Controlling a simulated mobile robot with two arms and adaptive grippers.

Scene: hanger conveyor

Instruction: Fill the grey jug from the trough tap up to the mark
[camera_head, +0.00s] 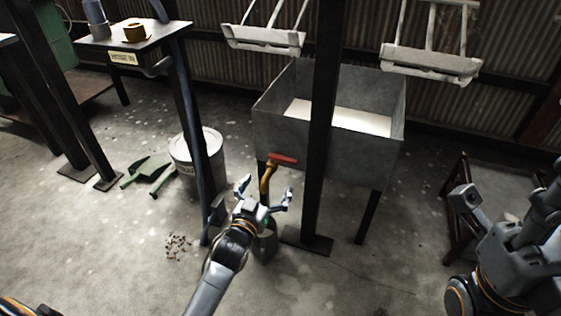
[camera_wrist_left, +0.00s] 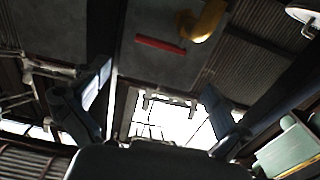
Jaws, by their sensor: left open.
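The grey metal trough (camera_head: 280,135) stands on legs and holds a pale surface. Its brass tap (camera_head: 266,180) with a red handle (camera_head: 284,159) sticks out at the front. Both show in the left wrist view, the yellow tap (camera_wrist_left: 205,22) and the red handle (camera_wrist_left: 160,44). My left gripper (camera_head: 265,192) is open and empty, with its fingers spread near the tap in the head view. A grey vessel, seemingly the jug (camera_head: 266,245), is low behind my gripper and mostly hidden. Its mark cannot be seen. My right arm is at the right edge; its finger state is unclear.
A dark post (camera_head: 319,150) stands in front of the trough. A pale bin (camera_head: 180,157) and a green dustpan (camera_head: 150,168) are on the floor to the left. A small table (camera_head: 150,42) is behind them. Light hangers (camera_head: 262,37) hang above the trough. Floor at front left is mostly clear.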

